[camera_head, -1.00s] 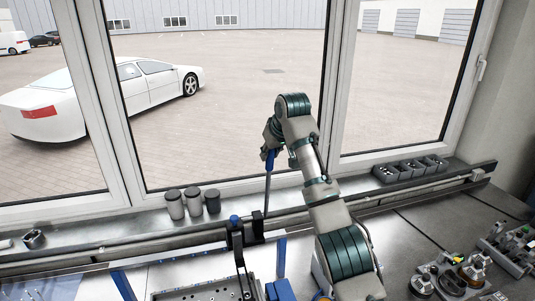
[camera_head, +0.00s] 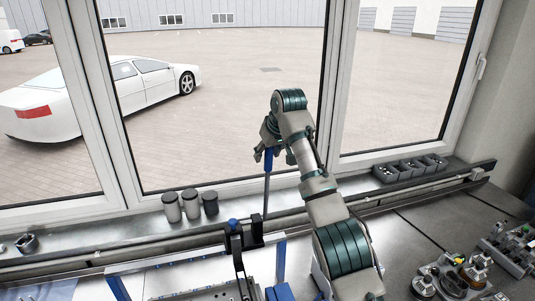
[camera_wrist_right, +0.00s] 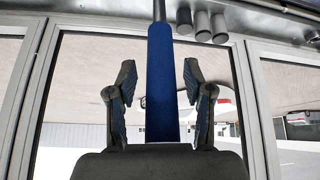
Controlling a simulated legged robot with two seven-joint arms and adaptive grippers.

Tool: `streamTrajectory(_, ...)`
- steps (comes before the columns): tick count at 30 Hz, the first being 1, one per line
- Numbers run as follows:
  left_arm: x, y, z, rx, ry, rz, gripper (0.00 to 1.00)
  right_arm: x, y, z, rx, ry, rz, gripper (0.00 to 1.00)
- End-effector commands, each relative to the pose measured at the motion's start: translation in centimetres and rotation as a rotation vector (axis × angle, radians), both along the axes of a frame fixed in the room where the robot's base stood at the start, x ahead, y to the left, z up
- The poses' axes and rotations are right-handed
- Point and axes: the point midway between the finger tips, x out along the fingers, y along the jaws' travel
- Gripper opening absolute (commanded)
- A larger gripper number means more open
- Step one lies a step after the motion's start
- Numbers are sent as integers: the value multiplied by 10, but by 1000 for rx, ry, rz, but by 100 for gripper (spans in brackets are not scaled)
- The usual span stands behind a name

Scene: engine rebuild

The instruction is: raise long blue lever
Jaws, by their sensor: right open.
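The long blue lever stands upright in front of the window. Its blue grip (camera_head: 268,160) tops a thin grey rod that runs down to a black bracket on the bench. My right gripper (camera_head: 266,150) is at the top of the lever, with its arm coming from the lower right. In the right wrist view the blue grip (camera_wrist_right: 162,85) lies between the two fingers of my right gripper (camera_wrist_right: 160,85). The fingers are open, with a gap on each side of the grip. My left gripper is not in view.
A grey bin tray (camera_head: 410,168) sits on the sill at right. Engine parts (camera_head: 455,275) lie on the bench at lower right. A shorter blue-knobbed black lever (camera_head: 234,226) stands near the bracket.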

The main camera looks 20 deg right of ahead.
Motion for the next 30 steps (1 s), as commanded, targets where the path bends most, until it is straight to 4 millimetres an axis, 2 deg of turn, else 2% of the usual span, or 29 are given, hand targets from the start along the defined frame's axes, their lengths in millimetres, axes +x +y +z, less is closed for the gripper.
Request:
streamTrajectory(17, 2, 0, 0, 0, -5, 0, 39, -2, -3, 9, 4, 1, -3, 52)
streamTrajectory(23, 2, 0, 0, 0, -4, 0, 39, -9, -5, 10, 8, 0, -6, 52)
streamTrajectory(30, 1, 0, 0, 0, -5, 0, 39, -30, -10, 10, 0, -6, -7, 52)
